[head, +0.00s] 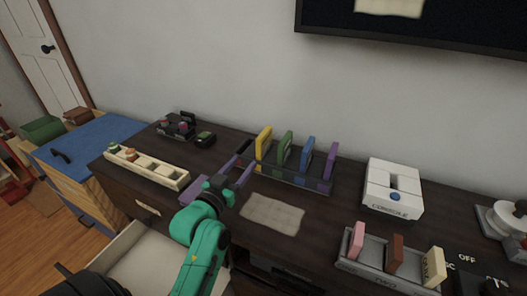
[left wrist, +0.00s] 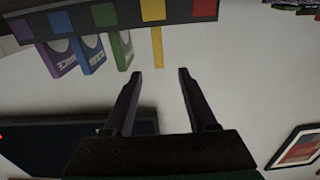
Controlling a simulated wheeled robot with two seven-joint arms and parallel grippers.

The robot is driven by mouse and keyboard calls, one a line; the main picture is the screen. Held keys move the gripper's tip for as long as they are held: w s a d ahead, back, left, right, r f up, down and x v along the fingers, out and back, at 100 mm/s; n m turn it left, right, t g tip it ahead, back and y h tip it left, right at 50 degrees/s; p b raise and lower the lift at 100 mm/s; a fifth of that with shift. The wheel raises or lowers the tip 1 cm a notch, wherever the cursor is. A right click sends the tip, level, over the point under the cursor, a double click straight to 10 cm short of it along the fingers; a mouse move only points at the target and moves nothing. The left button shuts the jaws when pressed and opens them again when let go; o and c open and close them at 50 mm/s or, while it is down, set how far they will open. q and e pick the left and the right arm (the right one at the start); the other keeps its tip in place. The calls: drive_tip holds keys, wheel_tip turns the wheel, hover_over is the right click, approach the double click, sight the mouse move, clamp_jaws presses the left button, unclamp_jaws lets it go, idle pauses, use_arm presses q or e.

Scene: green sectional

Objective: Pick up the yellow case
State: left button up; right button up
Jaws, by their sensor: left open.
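My left gripper (head: 242,166) is open and empty, just left of and in front of the yellow case. In the left wrist view, which looks upside down, the yellow case (left wrist: 158,47) shows straight ahead of the gap between the open fingers (left wrist: 160,74), apart from them. My right gripper is not in view.
A cream tray (head: 150,168) lies left of my gripper and a beige cloth (head: 272,213) lies in front of the rack. A white console (head: 392,190) stands to the right. A grey rack (head: 375,270) with three cases is at front right.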

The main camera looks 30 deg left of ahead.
sight(264, 139)
use_arm(q)
drive_tip(key=w, duration=0.9)
drive_tip(key=w+p, duration=0.1)
drive_tip(key=w, duration=0.4)
drive_tip(key=shift+a+r, duration=0.1)
drive_tip(key=shift+a, duration=0.2)
drive_tip(key=shift+w, duration=0.35)
drive_tip(key=shift+s, duration=0.1)
clamp_jaws()
